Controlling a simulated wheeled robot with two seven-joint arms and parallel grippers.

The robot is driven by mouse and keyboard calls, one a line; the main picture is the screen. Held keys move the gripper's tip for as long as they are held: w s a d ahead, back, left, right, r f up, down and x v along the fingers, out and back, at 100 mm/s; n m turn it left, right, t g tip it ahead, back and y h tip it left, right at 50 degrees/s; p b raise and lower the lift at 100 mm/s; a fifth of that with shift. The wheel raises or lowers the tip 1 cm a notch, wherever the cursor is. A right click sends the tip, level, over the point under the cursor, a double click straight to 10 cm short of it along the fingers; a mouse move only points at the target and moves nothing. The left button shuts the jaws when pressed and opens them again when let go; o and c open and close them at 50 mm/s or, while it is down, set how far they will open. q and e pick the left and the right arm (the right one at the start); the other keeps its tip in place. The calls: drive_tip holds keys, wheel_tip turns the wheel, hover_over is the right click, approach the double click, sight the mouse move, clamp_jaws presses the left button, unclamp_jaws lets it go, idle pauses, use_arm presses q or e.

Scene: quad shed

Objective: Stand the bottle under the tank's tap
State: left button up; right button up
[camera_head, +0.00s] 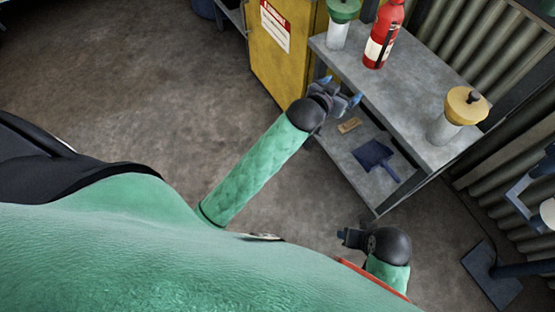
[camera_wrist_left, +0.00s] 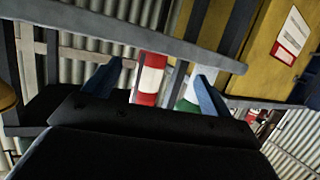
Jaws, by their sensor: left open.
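A red bottle-like container (camera_head: 383,36) with a white label stands on the grey bench top (camera_head: 405,88). It also shows, partly hidden, beyond my fingers in the left wrist view (camera_wrist_left: 150,80). A clear container with a green top (camera_head: 342,24) stands left of it, and one with a yellow top (camera_head: 459,114) stands near the bench's right end. I cannot make out a tank or a tap for certain. My left gripper (camera_head: 342,90) is open and empty at the bench's front edge, apart from the containers. My right gripper (camera_head: 348,238) is low in front; its jaws are unclear.
The lower shelf (camera_head: 352,160) holds a blue dustpan (camera_head: 376,156) and a small brown block (camera_head: 349,125). A yellow cabinet (camera_head: 275,60) stands left of the bench. A blue stand (camera_head: 492,276) is at the lower right. The floor (camera_head: 130,90) at left is clear.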

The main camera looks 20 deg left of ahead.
use_arm(q)
drive_tip(key=s+a+f+g, duration=0.2)
drive_tip(key=s+f, duration=0.3)
drive_tip(key=s, duration=0.6)
drive_tip(key=s+a+f+g+y, duration=0.1)
drive_tip(key=s+f+g, duration=0.4)
drive_tip(key=s, duration=0.7)
drive_tip(key=s+a+f+g+y, duration=0.1)
drive_tip(key=s+a+f+g, duration=0.2)
drive_tip(key=s, duration=0.8)
wheel_tip(320, 180, down, 3)
drive_tip(key=shift+s+r+g, duration=0.15)
drive_tip(key=shift+r+g, duration=0.05)
drive_tip(key=shift+g, duration=0.3)
drive_tip(key=shift+s+a+r+n+y+p, duration=0.2)
drive_tip(key=shift+a+r+p, duration=0.2)
drive_tip(key=shift+a+r, duration=0.2)
drive_tip(key=shift+s+a+r+n+y+p, duration=0.1)
drive_tip(key=shift+s+a+r+p, duration=0.1)
drive_tip(key=shift+a+r+p, duration=0.3)
use_arm(e)
drive_tip(key=shift+s+d+r+g+h, duration=0.15)
drive_tip(key=shift+s+d+r, duration=0.1)
drive_tip(key=shift+d+r, duration=0.35)
drive_tip(key=shift+s+d+r+g+h, duration=0.2)
drive_tip(key=shift+d+r, duration=0.25)
drive_tip(key=shift+r, duration=0.2)
